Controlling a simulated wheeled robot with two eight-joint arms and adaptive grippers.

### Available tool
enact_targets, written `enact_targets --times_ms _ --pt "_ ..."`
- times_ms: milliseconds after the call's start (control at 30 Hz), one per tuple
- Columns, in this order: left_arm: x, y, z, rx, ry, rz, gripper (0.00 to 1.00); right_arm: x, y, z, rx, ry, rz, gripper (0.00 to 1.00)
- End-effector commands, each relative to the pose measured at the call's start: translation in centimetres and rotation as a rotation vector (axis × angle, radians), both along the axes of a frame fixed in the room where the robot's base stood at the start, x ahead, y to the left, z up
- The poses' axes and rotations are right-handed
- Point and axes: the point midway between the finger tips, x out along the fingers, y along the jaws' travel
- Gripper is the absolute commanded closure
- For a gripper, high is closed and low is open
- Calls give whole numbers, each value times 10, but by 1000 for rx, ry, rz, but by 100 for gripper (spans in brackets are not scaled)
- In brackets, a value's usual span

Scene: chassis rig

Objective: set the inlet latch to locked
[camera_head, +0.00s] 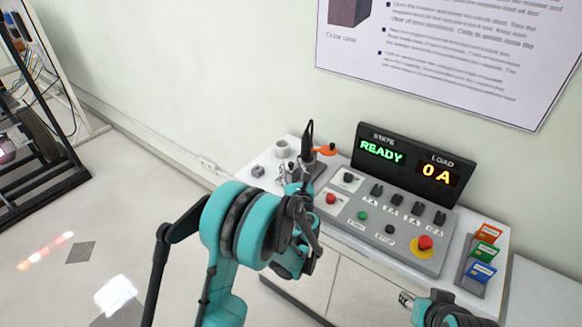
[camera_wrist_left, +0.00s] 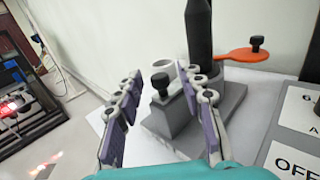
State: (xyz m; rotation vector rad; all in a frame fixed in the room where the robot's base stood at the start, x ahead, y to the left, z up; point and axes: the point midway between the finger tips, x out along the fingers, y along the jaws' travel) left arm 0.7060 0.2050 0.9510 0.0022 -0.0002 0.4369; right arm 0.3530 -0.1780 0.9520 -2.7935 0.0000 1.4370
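The inlet fixture has a grey base (camera_wrist_left: 222,108), a tall black upright part (camera_wrist_left: 198,35) and a flat orange lever (camera_wrist_left: 247,55) with a black knob. The orange lever also shows in the head view (camera_head: 323,151), pointing right. A lower grey block with a black knob (camera_wrist_left: 160,84) adjoins the base. I cannot read which moving part is the inlet latch, or any lock marking. My left gripper (camera_head: 294,178) is open; in the left wrist view its fingers (camera_wrist_left: 160,80) stand either side of the block's knob, without clear contact. My right gripper (camera_head: 408,298) is at lower right, its fingers partly seen.
The control panel (camera_head: 385,228) has several switches, buttons and a red stop button. Behind it a display (camera_head: 412,168) reads READY and 0 A. A card rack (camera_head: 478,262) stands at right.

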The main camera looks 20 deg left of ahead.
Motion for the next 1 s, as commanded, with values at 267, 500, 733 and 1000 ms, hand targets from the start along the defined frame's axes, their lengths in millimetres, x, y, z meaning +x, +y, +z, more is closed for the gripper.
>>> enact_targets --times_ms 267,500,733,1000 --pt "12 6 1 -1 0 0 61 0 0 -3 0 0 0 60" --pt "12 6 1 -2 -1 0 85 0 0 -3 0 0 0 60" --pt "12 6 1 -2 0 0 100 0 0 -3 0 0 0 60" --pt "26 0 0 -2 -1 -1 100 0 0 -5 0 0 0 60"
